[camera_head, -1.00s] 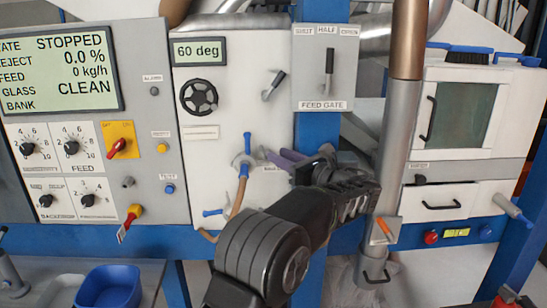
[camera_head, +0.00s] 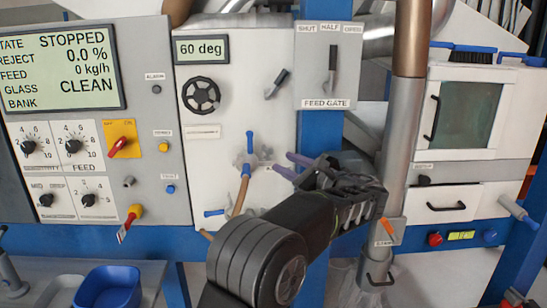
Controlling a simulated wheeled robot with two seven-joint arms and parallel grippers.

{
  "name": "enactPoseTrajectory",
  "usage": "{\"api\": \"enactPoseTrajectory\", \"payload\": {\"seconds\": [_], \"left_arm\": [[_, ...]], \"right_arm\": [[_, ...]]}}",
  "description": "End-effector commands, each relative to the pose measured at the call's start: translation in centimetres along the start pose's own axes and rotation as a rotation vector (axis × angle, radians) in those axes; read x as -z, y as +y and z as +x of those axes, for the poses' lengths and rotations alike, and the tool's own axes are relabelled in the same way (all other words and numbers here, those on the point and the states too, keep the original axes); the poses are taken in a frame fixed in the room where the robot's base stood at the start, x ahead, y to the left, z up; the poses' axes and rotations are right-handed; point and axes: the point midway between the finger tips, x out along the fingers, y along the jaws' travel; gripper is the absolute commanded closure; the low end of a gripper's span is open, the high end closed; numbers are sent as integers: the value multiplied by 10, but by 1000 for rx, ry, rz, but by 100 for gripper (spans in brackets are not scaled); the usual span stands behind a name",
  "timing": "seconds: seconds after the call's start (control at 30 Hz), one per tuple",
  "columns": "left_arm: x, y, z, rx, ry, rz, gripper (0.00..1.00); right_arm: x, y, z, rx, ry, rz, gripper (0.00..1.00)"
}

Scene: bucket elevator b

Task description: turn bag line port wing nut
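A fitting with blue wing handles (camera_head: 250,142) sits on the white panel, left of the blue post. It looks like the port wing nut, but its label is too small to read. A tan hose (camera_head: 241,193) runs down from it. The gripper's body hides part of the blue post.
A black handwheel (camera_head: 201,96) and a feed gate lever (camera_head: 330,70) are above. A grey vertical pipe (camera_head: 399,140) stands close to the right of my gripper. A control panel (camera_head: 155,90) is at the left. A blue tray (camera_head: 108,288) is at the lower left.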

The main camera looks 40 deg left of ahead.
Motion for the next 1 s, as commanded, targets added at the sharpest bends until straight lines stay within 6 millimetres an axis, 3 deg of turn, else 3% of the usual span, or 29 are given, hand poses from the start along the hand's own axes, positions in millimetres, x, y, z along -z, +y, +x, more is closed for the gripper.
{"api": "enactPoseTrajectory", "payload": {"seconds": [0.1, 0.33, 0.7, 0.83, 1.0], "left_arm": [[12, 10, 8, 10, 40, -288, 66], [18, 21, 14, 26, 145, -1043, 66], [-11, 28, 0, 0, 370, -2283, 66], [-22, 27, -8, -19, 444, -2546, 66], [-30, 26, -13, -34, 484, -2680, 66]], "right_arm": [[1, 5, 16, 2, 2, -1, 100], [3, 14, 41, 5, 6, -4, 100], [6, 27, 79, 11, 13, -8, 100], [6, 29, 85, 12, 14, -9, 100], [6, 29, 86, 13, 15, -9, 100]]}}
